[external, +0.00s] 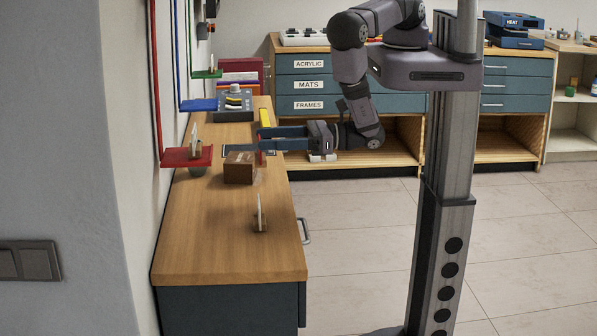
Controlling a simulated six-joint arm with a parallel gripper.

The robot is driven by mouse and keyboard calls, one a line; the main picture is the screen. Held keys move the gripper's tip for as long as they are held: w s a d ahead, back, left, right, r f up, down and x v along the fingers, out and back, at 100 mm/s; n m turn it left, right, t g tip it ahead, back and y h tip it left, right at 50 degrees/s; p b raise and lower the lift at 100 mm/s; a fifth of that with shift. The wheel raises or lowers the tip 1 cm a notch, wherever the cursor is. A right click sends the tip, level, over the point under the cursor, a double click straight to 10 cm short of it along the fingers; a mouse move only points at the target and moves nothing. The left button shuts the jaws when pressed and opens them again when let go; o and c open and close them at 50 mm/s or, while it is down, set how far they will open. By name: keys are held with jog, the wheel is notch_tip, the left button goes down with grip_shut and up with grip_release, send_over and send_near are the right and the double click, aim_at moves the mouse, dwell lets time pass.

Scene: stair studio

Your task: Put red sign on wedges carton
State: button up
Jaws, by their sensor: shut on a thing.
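The carton (240,167), a small brown box with a pale mark on top, stands on the wooden counter; I take it for the wedges carton, as its label is too small to read. My gripper (245,141) reaches in from the right, just above and behind the carton, with its blue fingers pointing left. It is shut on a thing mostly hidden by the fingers. A thin red piece (259,157) shows just below them, beside the carton, and looks like the red sign. I cannot tell whether it touches the carton.
A red wall shelf (174,158) bears a small upright card in a wooden holder. Another card holder (260,224) stands on the front counter (215,250). Blue and green shelves are farther back. The counter's front is mostly clear.

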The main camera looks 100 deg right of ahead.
jog(key=h+b, duration=0.1)
notch_tip(320, 180, up, 6)
jog(key=m+g+h+b, duration=0.5)
jog(key=m+h+b, duration=0.4)
jog(key=h+b, duration=0.45)
send_over(247, 159)
jog(key=b, duration=0.2)
jog(key=y, duration=0.1)
jog(key=shift+w+f+p, duration=0.1)
jog(key=shift+f+p, duration=0.45)
jog(key=shift+f, duration=2.3)
jog(key=shift+f, duration=0.15)
jog(key=shift+f, duration=1.95)
jog(key=shift+f, duration=0.1)
